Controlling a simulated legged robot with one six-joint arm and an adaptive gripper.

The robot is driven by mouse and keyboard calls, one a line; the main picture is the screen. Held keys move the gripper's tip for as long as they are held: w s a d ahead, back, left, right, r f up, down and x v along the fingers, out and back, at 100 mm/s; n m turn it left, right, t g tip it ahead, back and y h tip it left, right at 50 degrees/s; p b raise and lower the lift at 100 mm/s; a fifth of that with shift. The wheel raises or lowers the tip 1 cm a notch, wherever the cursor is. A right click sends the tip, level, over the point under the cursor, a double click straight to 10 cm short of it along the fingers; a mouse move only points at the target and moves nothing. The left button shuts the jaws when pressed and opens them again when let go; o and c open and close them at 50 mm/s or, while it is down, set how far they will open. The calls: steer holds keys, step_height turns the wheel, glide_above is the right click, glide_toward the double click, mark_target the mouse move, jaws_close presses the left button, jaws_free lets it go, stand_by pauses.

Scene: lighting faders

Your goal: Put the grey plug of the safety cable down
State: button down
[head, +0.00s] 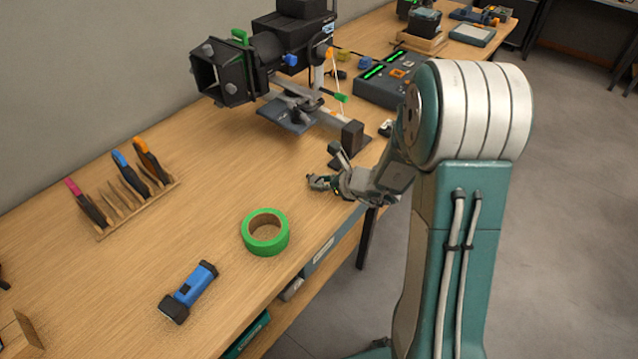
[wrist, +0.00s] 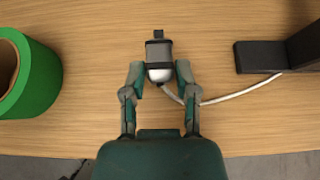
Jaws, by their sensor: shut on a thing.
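My gripper (wrist: 158,78) is shut on the grey plug (wrist: 159,52) in the wrist view, with one finger on each side of it. The plug has a dark grey body, a small dark tip pointing away from me and a pale rounded rear end. The white safety cable (wrist: 238,94) runs from the plug's rear to the right, toward a black stand. In the head view my gripper (head: 325,183) is low over the wooden table near its front edge. The plug is too small there to make out clearly. I cannot tell whether it touches the table.
A roll of green tape (head: 266,233) and a blue torch (head: 188,291) lie to the left of my gripper. A black stand (wrist: 262,57) is close on its right. A stage light (head: 285,62) stands behind, and a tool rack (head: 125,205) is at far left. Bare table lies between.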

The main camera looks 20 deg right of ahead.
steer(key=shift+a+f, duration=0.1)
steer(key=shift+f, duration=0.85)
steer(key=shift+d+f, duration=0.2)
steer(key=shift+f, duration=0.1)
steer(key=shift+d, duration=0.4)
steer(key=shift+a+f, duration=0.15)
steer(key=shift+a, duration=0.05)
steer(key=c, duration=0.5)
jaws_free()
steer(key=shift+a, duration=0.2)
steer(key=shift+c, duration=0.2)
steer(key=shift+o, duration=0.8)
steer(key=shift+a, duration=0.2)
steer(key=shift+d, duration=0.25)
steer(key=shift+s+d+r, duration=0.1)
steer(key=shift+d+r, duration=0.1)
steer(key=shift+d, duration=0.1)
steer(key=v, duration=1.1)
steer(key=s+a+r+n+g, duration=0.5)
steer(key=s+a+r+n, duration=0.45)
steer(key=n, duration=0.65)
steer(key=s+d+r+n+t+h, duration=0.1)
steer(key=s+d+r+n+h, duration=0.1)
steer(key=s+r+n+h, duration=0.4)
steer(key=s+n, duration=0.4)
steer(key=n, duration=0.3)
steer(key=shift+d+r+h, duration=0.3)
steer(key=shift+d+h, duration=0.05)
steer(key=shift+h, duration=0.05)
